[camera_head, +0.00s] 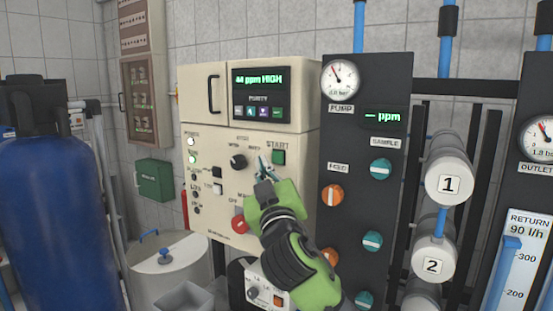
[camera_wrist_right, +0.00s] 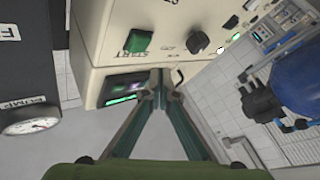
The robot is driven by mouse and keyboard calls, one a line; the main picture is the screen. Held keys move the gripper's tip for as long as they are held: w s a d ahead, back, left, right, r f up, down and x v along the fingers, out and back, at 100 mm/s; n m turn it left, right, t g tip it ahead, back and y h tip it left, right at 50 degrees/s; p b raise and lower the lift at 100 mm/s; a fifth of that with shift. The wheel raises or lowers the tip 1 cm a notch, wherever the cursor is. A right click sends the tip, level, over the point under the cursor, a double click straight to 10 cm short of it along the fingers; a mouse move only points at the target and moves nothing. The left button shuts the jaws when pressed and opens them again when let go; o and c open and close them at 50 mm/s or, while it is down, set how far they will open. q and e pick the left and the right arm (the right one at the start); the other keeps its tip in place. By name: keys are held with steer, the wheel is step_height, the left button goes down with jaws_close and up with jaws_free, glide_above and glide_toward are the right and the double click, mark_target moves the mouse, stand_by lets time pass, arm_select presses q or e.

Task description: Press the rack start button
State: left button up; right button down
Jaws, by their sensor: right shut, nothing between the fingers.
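The green start button (camera_head: 278,157) is on the front of the cream control box (camera_head: 225,150), under the START label. It also shows in the right wrist view (camera_wrist_right: 138,41), up and left of my fingertips. My right gripper (camera_head: 262,162) is shut and empty, its fingertips just left of the button in the head view. In the right wrist view the fingers (camera_wrist_right: 157,82) meet at the tips. I cannot tell how far the tips stand from the panel. My left gripper is not in view.
The dark pump panel (camera_head: 350,130) with valve knobs and a gauge stands close on the right. A blue tank (camera_head: 45,200) stands at the left.

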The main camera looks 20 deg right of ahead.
steer(key=shift+s+a, duration=0.7)
steer(key=shift+a, duration=0.2)
